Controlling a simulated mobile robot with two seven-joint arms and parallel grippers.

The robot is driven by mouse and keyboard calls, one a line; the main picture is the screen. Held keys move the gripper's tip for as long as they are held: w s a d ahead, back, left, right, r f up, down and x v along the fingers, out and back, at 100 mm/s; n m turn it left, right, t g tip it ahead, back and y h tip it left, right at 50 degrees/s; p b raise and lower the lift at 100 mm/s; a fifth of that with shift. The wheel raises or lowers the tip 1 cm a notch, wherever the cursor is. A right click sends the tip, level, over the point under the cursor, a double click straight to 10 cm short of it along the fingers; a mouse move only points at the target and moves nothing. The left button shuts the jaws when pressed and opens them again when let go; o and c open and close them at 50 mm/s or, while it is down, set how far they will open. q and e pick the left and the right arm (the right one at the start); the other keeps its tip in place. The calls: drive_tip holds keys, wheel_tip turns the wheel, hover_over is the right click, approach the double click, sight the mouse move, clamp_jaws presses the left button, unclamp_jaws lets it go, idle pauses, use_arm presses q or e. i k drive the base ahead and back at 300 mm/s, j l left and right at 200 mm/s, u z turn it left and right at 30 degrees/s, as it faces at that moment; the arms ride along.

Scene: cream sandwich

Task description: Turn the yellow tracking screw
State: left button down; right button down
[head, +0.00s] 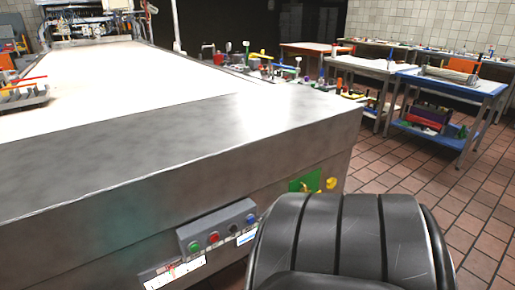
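A yellow knob-like part (331,183), which looks like the tracking screw, sticks out at the right end of the machine's front side. Just left of it is a green plate (296,185) with a smaller yellow piece (306,188) on it. From this distance I cannot tell for sure which yellow part is the screw, or how it is turned. Neither of my grippers shows in the head view.
The long machine (200,125) has a pale belt (130,75) and a grey button box (217,228) on its front. A large black ribbed shape (350,240) fills the lower right, close below the screw. Blue tables (450,82) stand behind open tiled floor (405,165).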

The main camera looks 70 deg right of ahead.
sight(332, 182)
drive_tip(key=z, duration=2.95)
